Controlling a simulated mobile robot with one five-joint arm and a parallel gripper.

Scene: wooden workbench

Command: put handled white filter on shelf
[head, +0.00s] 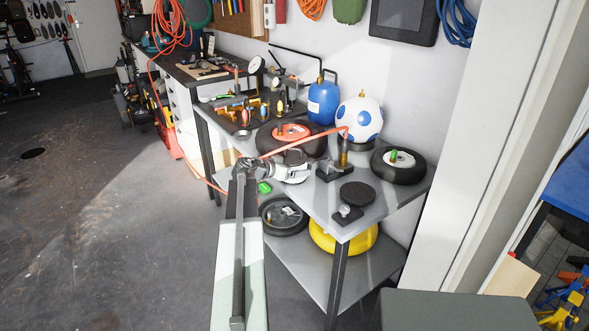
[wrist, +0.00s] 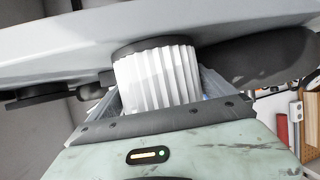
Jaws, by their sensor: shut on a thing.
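A white filter with vertical ribs and a dark rim (wrist: 160,80) sits between the fingers of my gripper (wrist: 158,95) in the wrist view. My gripper (head: 265,170) is shut on it. In the head view the gripper is at the front edge of the grey workbench top (head: 325,200), with a whitish part of the filter (head: 293,173) showing beside it. The filter's handle cannot be made out. A lower grey shelf (head: 300,275) lies under the bench top. In the wrist view a grey slab edge (wrist: 60,55) passes close behind the filter; contact cannot be told.
The lower shelf holds a yellow round object (head: 350,240) and a dark wheel (head: 284,216). Open floor lies left.

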